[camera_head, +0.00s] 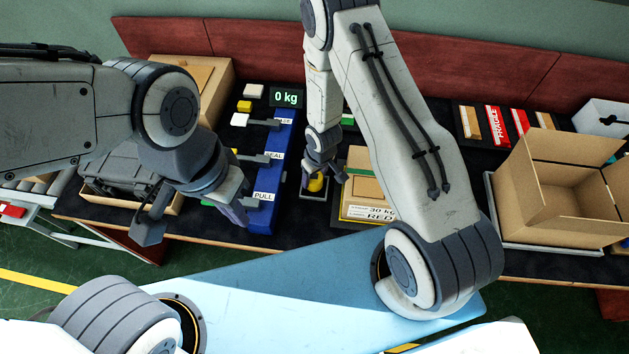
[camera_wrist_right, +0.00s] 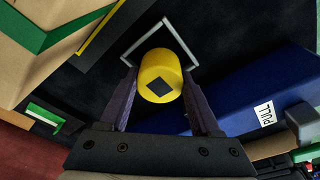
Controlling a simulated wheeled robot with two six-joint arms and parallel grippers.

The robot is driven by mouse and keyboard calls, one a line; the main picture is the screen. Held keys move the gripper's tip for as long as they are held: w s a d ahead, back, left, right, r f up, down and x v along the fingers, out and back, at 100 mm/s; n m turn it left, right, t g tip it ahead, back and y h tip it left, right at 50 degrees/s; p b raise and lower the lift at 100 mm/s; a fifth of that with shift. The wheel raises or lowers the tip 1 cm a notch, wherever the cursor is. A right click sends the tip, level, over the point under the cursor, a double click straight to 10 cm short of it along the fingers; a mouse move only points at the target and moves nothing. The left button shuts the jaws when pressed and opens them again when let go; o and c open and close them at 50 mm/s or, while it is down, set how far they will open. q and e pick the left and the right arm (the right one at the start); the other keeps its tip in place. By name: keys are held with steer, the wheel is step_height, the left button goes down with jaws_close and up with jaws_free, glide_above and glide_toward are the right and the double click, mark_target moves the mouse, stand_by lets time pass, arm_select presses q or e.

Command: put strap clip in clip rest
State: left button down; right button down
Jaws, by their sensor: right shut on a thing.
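A yellow, round-ended piece with a dark diamond mark, which I take for the strap clip (camera_wrist_right: 155,82), sits between the fingers of my right gripper (camera_wrist_right: 160,105). In the head view the clip (camera_head: 316,184) shows below my right gripper (camera_head: 322,176), low over the dark table. A thin grey square frame, perhaps the clip rest (camera_wrist_right: 183,40), lies around and beyond the clip in the wrist view. Whether the clip touches it I cannot tell. My left gripper (camera_head: 192,222) is at the left, with its fingers apart, near the blue rack.
The blue rack (camera_head: 279,180) with SEAL and PULL labels stands left of the right gripper. A cardboard parcel (camera_head: 362,190) is close on its right. An open carton (camera_head: 545,215) is at the far right. A 0 kg display (camera_head: 287,98) stands behind.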

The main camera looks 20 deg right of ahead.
step_height(320, 180, down, 2)
steer(key=shift+f, duration=0.2)
steer(key=shift+c, duration=0.5)
jaws_free()
